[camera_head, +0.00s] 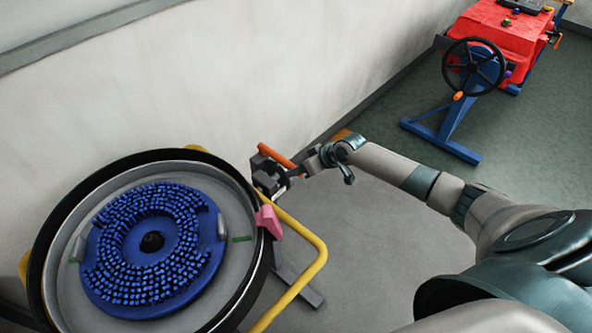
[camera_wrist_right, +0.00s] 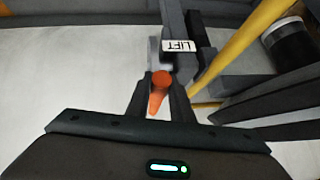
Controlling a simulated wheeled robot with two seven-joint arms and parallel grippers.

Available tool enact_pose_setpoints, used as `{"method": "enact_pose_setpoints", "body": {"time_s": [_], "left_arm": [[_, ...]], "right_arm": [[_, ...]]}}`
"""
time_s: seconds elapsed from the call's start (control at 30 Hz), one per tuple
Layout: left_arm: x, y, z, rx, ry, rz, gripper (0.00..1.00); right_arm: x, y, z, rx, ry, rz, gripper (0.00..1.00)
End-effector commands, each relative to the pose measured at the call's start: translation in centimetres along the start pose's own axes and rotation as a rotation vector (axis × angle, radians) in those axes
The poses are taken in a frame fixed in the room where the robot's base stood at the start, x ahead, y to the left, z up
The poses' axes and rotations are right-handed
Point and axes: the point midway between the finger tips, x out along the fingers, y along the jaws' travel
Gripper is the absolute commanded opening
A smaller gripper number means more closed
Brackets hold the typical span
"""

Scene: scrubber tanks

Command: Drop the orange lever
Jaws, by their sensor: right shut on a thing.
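The orange lever (camera_head: 275,154) rises at a slant beside the round tank, at the dark grey block of its mechanism (camera_head: 265,175). My right gripper (camera_head: 298,171) is at the lever's lower right part, reached in from the right. In the right wrist view, the lever's rounded orange end (camera_wrist_right: 160,80) sits between the two dark fingers of the right gripper (camera_wrist_right: 161,98), which are shut on it. A white "LIFT" label (camera_wrist_right: 179,46) is just beyond it. My left gripper is not in view.
The round tank (camera_head: 64,235) holds a blue bristled disc (camera_head: 155,245). A yellow tube rail (camera_head: 310,241) and a pink part (camera_head: 269,221) stand close to the lever. A pale wall is behind. A red machine with a black handwheel (camera_head: 473,66) stands at the upper right.

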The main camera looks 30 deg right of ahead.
Motion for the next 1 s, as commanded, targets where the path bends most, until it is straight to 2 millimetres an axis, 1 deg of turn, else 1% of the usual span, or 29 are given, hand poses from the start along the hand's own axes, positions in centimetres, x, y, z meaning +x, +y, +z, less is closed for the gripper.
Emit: {"method": "enact_pose_setpoints", "body": {"time_s": [0.27,0.3,0.37,0.4,0.77,0.87,1.0], "left_arm": [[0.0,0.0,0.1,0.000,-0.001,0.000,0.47],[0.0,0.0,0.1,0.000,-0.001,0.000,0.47],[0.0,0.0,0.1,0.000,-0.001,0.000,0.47],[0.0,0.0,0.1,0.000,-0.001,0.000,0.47],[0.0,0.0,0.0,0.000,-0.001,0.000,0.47],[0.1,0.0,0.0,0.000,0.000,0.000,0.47],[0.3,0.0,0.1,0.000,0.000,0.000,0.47]], "right_arm": [[0.1,0.1,0.2,-0.001,-0.002,0.001,0.00],[0.1,0.1,0.2,-0.001,-0.002,0.001,0.23],[0.1,0.1,0.2,-0.001,-0.002,0.001,0.37],[0.1,0.0,0.2,0.000,-0.002,0.001,0.39],[-0.1,0.0,0.1,0.000,-0.002,0.000,0.39],[-0.5,0.0,0.2,0.000,-0.002,0.000,0.39],[-1.7,0.1,0.3,-0.001,-0.003,0.000,0.39]]}}
